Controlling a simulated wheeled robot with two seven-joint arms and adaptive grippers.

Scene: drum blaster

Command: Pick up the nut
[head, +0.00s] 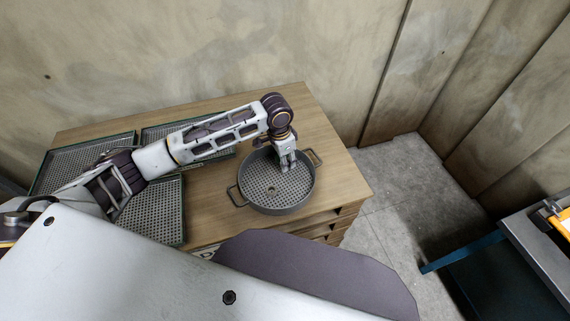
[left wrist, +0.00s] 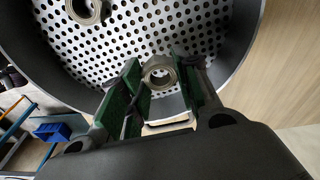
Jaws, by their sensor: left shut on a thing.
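My left gripper (head: 288,166) reaches down into a round grey perforated pan (head: 312,184) on the wooden cabinet. In the left wrist view, the green-padded fingers of my left gripper (left wrist: 160,74) are shut on a metal ring-shaped nut (left wrist: 147,71), which lies between the fingertips over the perforated pan floor. A second nut (left wrist: 72,8) lies on the pan floor at the top left of that view. A nut also shows on the pan floor in the head view (head: 271,189). The held nut is hidden by the fingers in the head view. My right gripper is not in view.
The pan's raised wall and two side handles surround the gripper. Several perforated trays (head: 168,238) lie on the left of the wooden cabinet top (head: 210,215). A wall stands behind. A blue-edged table (head: 530,245) is at the far right, with open floor between.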

